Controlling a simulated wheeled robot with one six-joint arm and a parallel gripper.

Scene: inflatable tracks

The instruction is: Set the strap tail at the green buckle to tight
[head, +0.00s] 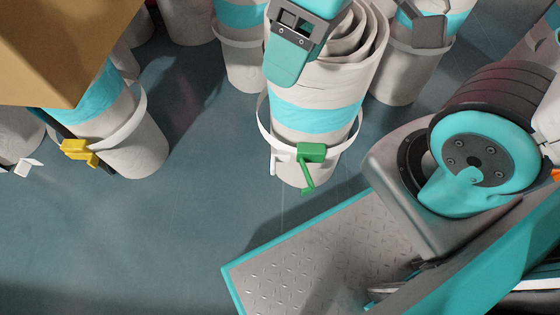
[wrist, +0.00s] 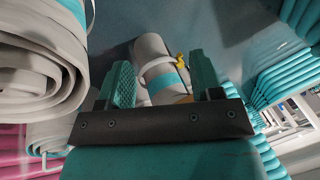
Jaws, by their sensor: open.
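The green buckle (head: 312,152) sits on a white strap (head: 265,120) around the low part of a grey roll with a turquoise band (head: 315,118) in the head view. A green tail (head: 307,180) hangs down from the buckle. My gripper (head: 287,60) appears above this roll, up and left of the buckle and apart from it; its fingers are not clear there. In the wrist view, the two teal fingers of my gripper (wrist: 165,80) stand apart with nothing held between them. The green buckle is not seen in the wrist view.
A roll with a yellow buckle (head: 78,149) stands at left; it shows beyond my fingers in the wrist view (wrist: 163,65). A brown box (head: 65,45) covers the upper left. More rolls (head: 405,75) stand behind. Floor (head: 150,235) is clear in front.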

